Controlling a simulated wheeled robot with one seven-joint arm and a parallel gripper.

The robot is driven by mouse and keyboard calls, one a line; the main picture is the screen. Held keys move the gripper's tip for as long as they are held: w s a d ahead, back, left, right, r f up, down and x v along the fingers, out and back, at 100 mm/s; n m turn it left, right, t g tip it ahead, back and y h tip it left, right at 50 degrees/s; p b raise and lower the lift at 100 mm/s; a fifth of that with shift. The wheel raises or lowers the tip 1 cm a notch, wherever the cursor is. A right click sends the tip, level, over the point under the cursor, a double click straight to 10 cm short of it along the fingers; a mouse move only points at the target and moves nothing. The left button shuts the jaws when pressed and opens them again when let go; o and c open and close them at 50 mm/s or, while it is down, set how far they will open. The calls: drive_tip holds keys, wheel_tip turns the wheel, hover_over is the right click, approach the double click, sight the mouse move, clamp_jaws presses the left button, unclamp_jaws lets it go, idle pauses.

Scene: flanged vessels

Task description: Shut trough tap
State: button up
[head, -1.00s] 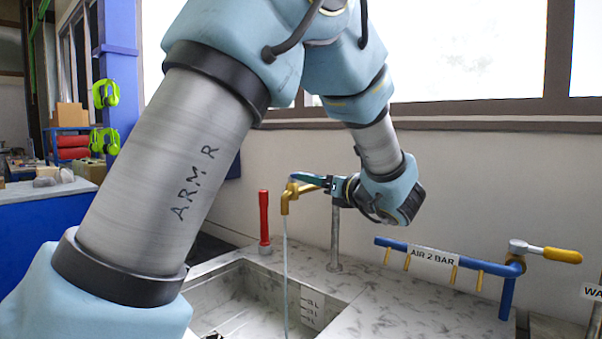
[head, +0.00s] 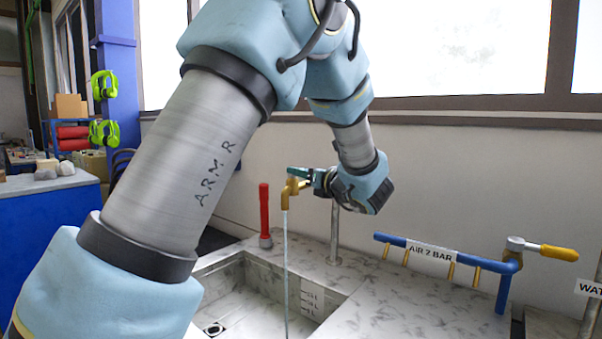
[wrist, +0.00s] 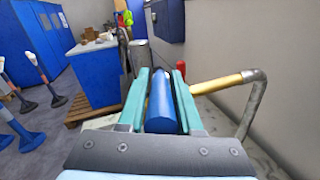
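The trough tap has a brass spout (head: 287,192) on a grey upright pipe (head: 334,232), and a thin stream of water (head: 286,260) falls from it into the trough (head: 322,328). In the wrist view its blue lever (wrist: 162,105) lies lengthwise between my two teal fingers. My gripper (head: 299,172) is at the top of the tap, and its fingers appear closed on the lever's sides. In the wrist view my gripper (wrist: 162,80) points along the lever, at an angle to the brass pipe (wrist: 217,85). The joint under the lever is hidden.
A red upright post (head: 264,215) stands behind the trough. A blue air pipe (head: 470,262) with brass outlets and a yellow-handled valve (head: 558,253) is at right. A wall runs close behind the tap. The marble top (head: 390,300) between is clear.

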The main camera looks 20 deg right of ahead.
clamp_jaws()
idle(1.0)
